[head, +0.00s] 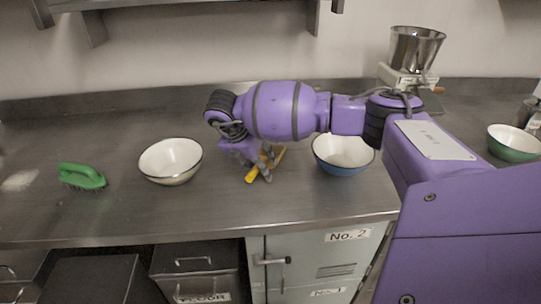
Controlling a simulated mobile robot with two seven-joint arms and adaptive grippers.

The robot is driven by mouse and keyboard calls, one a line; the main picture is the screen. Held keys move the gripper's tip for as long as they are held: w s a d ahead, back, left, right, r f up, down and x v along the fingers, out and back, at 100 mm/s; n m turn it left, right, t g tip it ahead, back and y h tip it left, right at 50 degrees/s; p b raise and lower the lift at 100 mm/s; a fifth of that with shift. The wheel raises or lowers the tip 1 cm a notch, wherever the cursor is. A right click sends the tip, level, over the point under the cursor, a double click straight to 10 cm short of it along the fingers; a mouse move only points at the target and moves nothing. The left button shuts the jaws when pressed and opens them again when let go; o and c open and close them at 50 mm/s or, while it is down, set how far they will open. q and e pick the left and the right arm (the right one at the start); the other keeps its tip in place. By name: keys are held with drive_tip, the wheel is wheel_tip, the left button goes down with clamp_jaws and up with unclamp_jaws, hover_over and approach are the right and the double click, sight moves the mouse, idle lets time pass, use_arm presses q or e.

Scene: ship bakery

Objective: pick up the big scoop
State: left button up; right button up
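A yellow, stick-like thing (251,178) lies slantwise on the steel counter between two bowls. It may be the handle of the big scoop, but my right gripper hides much of it and I see no clear scoop bowl. My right arm reaches in from the right, and my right gripper (262,170) points down at the yellow thing, with its fingers over or around it. The fingers are small and overlap the thing, so I cannot tell whether they are open or shut on it. My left gripper is not in view.
A cream bowl (171,180) stands left of the gripper and a blue bowl (343,168) right of it. A green brush (82,177) lies at left. A hopper machine (414,50) and green bowl (513,153) are at right. The counter (120,215) is clear in front.

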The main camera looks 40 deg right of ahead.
drive_tip(key=shift+c, duration=0.2)
drive_tip(key=c, duration=0.6)
clamp_jaws()
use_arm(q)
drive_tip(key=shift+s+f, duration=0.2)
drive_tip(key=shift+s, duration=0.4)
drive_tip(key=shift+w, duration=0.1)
